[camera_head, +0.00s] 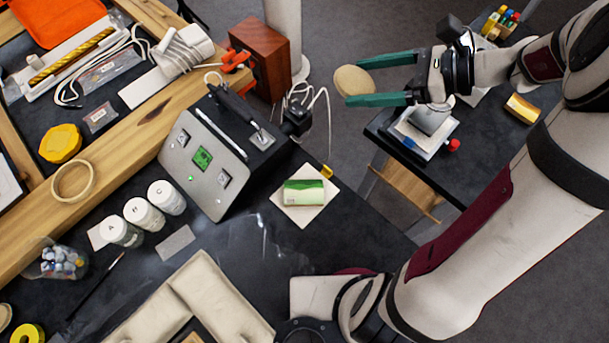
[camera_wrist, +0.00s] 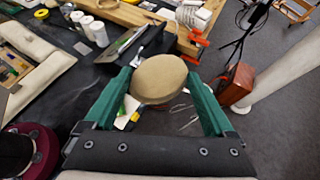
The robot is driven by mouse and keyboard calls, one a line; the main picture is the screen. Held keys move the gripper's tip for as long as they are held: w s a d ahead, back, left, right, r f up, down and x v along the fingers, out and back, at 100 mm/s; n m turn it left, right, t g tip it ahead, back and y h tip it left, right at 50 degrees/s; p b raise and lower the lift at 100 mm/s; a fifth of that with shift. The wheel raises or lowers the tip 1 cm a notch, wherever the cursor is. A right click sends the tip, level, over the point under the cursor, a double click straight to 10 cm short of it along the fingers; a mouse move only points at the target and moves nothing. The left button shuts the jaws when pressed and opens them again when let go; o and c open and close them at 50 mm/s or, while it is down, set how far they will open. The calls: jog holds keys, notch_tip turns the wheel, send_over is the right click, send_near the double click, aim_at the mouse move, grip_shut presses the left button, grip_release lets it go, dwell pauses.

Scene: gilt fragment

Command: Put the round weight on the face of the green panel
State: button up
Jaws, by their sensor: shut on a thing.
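My gripper (camera_head: 356,81), with two green fingers, is shut on the round weight (camera_head: 351,83), a tan rounded disc. In the head view it is held in the air at the upper middle. The wrist view shows the weight (camera_wrist: 159,78) between the fingertips (camera_wrist: 159,75). A green block with a pale lower face (camera_head: 304,191), likely the green panel, lies on a white square tile (camera_head: 307,219) on the dark bench, below and left of my gripper. In the wrist view the green block (camera_wrist: 122,109) is mostly hidden by the weight and left finger.
A slanted grey control box (camera_head: 207,166) stands left of the tile. Three white jars (camera_head: 144,214) are farther left. A reddish wooden block (camera_head: 259,58) stands behind. A side table at right holds a gold piece (camera_head: 522,108). Bare bench lies below the tile.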

jog(key=s+d+f+n+g, duration=0.2)
jog(key=s+f+n+g, duration=0.6)
jog(key=s+f, duration=0.35)
send_over(311, 188)
jog(key=d, duration=0.1)
jog(key=f, duration=0.6)
jog(key=shift+s, duration=0.2)
jog(key=f, duration=0.2)
jog(key=a+f, duration=0.1)
jog(key=f, duration=0.1)
jog(key=shift+w, duration=0.15)
jog(key=shift+d+f, duration=0.1)
jog(key=shift+f, duration=0.2)
jog(key=shift+f, duration=0.1)
jog(key=o, duration=1.5)
jog(key=shift+c, duration=0.2)
